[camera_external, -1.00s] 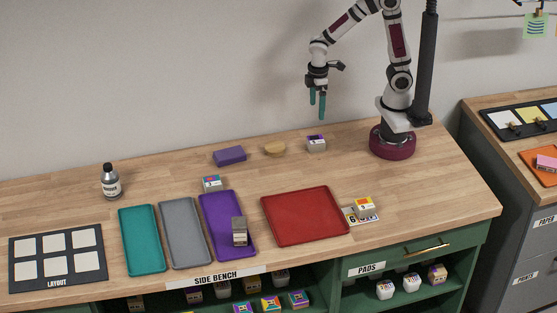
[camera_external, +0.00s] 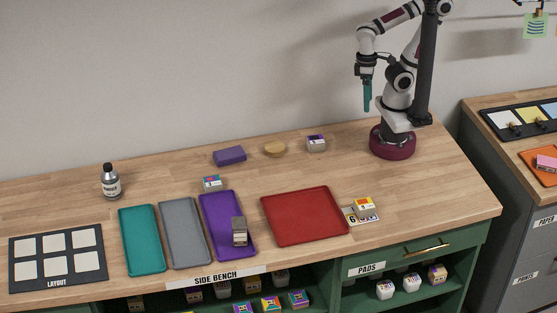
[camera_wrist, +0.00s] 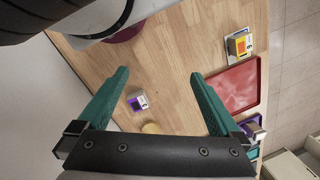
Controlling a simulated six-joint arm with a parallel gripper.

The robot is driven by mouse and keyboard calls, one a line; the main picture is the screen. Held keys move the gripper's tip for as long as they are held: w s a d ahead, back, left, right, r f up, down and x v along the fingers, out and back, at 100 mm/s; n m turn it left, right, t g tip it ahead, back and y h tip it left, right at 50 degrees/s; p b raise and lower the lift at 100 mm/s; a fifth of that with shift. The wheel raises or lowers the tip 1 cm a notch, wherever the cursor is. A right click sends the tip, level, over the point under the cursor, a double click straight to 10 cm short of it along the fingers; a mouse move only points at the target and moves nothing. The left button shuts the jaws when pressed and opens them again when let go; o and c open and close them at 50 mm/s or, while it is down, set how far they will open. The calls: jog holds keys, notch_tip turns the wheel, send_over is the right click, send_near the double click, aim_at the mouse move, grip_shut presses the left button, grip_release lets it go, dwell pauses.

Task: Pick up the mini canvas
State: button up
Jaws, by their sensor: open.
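My gripper (camera_external: 367,108) hangs in the air above the back of the bench, near my base, fingers pointing down. In the wrist view its teal fingers (camera_wrist: 159,73) are apart with nothing between them. I cannot tell for sure which small block is the mini canvas. A white block with a purple picture on top (camera_external: 316,143) stands at the back; it also shows in the wrist view (camera_wrist: 138,103). A block with a yellow-orange top (camera_external: 364,204) sits on a numbered card right of the red tray. A block with a blue and pink top (camera_external: 212,184) stands behind the purple tray.
The red tray (camera_external: 302,238), teal tray (camera_external: 142,263), grey tray (camera_external: 184,255) and purple tray (camera_external: 222,208) lie along the front. A purple block (camera_external: 229,156), tan round piece (camera_external: 274,149) and bottle (camera_external: 110,182) stand behind.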

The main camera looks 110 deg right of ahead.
aim_at(313, 138)
jog(key=w+f+n+h, duration=0.5)
jog(key=n, duration=0.2)
jog(key=w+a+f+n+h, duration=0.1)
jog(key=w+f+n+h, duration=0.3)
jog(key=n, duration=0.4)
jog(key=w+f+n+g+h, duration=0.1)
jog(key=w+f+n+h, duration=0.4)
jog(key=f+n+h, duration=0.1)
jog(key=shift+w+a+f+n, duration=0.25)
jog(key=shift+w+f+n, duration=0.15)
jog(key=shift+n, duration=0.6)
jog(key=x, duration=1.6)
jog(key=shift+a+f, duration=0.1)
jog(key=shift+f, duration=0.05)
jog(key=c, duration=1.4)
jog(key=shift+o, duration=0.2)
